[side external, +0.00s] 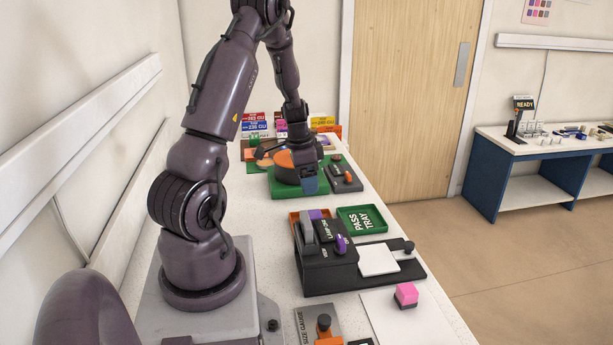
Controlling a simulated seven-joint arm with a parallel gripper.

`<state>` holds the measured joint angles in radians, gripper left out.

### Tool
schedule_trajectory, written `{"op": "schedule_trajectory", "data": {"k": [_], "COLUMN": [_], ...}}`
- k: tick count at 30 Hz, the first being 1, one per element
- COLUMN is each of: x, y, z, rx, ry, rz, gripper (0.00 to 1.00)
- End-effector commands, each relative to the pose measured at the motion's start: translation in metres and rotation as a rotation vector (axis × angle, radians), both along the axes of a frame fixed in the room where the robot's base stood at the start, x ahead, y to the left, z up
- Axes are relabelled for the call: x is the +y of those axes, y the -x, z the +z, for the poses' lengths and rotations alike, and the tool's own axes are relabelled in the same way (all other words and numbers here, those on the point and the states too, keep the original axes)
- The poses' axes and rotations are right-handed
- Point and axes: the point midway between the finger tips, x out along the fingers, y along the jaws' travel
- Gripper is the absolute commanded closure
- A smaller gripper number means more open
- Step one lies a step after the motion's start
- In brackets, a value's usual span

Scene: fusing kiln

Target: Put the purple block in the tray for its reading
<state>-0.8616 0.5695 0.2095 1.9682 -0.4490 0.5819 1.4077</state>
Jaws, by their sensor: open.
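A purple piece (341,243) sits at the black tester (325,278) in the middle of the bench; I cannot tell if it is a loose block or part of the tester. Another purple piece (316,214) shows at the orange tray (295,216) behind the tester, partly hidden. The green tray marked PASS TRAY (375,228) lies to its right, with no block seen in it. My gripper (309,188) is open and points down beside the green fixture with the orange disc, beyond the trays. Its fingertips are small and nothing is seen between them.
The green fixture (290,190) and a grey unit with an orange knob (346,175) stand near my gripper. A pink-topped block (406,292) stands on a white sheet (430,322) in front. A size gauge (318,325) lies nearby. Coloured boxes (262,122) crowd the far end.

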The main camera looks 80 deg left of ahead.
Motion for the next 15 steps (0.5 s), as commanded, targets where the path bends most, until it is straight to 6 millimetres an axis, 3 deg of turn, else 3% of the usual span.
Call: {"op": "schedule_trajectory", "data": {"k": [4,7,12,15], "x": [-0.01,-0.038,-0.124,-0.179], "y": [-0.01,-0.032,-0.064,-0.064], "z": [0.019,0.05,0.12,0.155], "rx": [-0.014,-0.047,-0.121,-0.161], "ry": [-0.004,-0.009,-0.01,-0.007], "rz": [-0.005,-0.015,-0.033,-0.041], "gripper": [0.27,0.27,0.27,0.27]}}
